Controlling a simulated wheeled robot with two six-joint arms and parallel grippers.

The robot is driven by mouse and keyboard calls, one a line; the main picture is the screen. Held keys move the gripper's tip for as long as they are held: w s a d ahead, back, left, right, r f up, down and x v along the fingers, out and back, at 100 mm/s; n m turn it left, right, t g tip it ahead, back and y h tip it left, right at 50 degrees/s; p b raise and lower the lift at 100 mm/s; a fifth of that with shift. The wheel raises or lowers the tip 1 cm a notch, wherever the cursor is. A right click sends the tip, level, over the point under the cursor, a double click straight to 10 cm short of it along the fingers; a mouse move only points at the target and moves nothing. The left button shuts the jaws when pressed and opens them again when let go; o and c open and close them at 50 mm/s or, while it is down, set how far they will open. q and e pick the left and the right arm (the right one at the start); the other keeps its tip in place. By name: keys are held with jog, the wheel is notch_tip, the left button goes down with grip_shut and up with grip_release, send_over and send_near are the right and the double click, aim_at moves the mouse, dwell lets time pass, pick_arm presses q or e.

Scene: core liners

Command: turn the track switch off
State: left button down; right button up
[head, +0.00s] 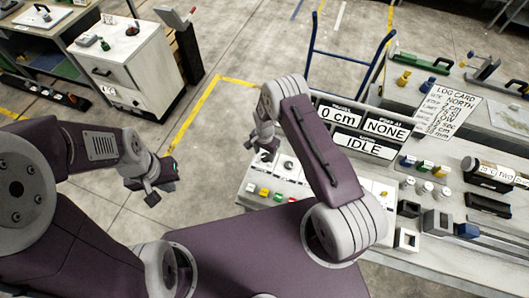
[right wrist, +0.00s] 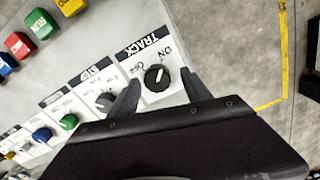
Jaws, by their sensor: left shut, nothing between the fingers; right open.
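The track switch (right wrist: 154,78) is a black round knob on a light panel, under a TRACK label with OFF at its left and ON at its right. Its white mark appears to point toward ON. My right gripper (right wrist: 161,83) is open, with one fingertip on each side of the knob in the right wrist view; I cannot tell whether they touch it. In the head view the right gripper (head: 262,143) hangs over the far left corner of the control panel (head: 250,187). My left gripper (head: 152,195) is shut and empty, above the floor left of the panel.
Beside the track knob is a STEP knob (right wrist: 105,100), then green (right wrist: 69,121) and blue (right wrist: 41,134) buttons. A display (head: 362,130) reading IDLE stands behind the panel. A bench with sample holders (head: 440,220) lies right. Open floor lies left.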

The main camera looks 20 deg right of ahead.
jog(key=shift+s+d+f, duration=0.1)
jog(key=shift+f, duration=0.2)
jog(key=shift+s+d+f, duration=0.1)
jog(key=shift+s, duration=0.05)
jog(key=c, duration=0.9)
grip_shut()
pick_arm(q)
jog(key=shift+s+d+r, duration=0.1)
jog(key=shift+s+d, duration=0.05)
jog(key=shift+s, duration=0.05)
